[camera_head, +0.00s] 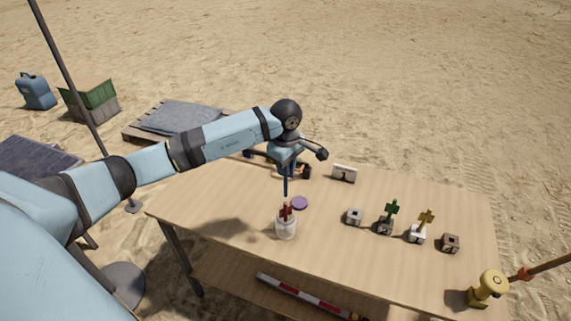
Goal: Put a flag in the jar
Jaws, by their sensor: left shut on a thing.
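The clear jar (286,228) stands upright and open near the front left of the table. A red flag (286,211) is upright at the jar's mouth, its lower part seeming to be inside the glass. My left gripper (286,194) points down right above the jar, its narrow fingers shut on the top of the red flag. A green flag (392,209) and a yellow flag (427,218) stand in small blocks to the right. My right gripper is out of view.
A purple disc (299,203) lies just behind the jar. Small blocks (354,216) and (450,243) hold no flag. A white block (344,174) sits at the back, and a yellow object (488,288) at the right corner. The wooden table (235,220) is clear left of the jar.

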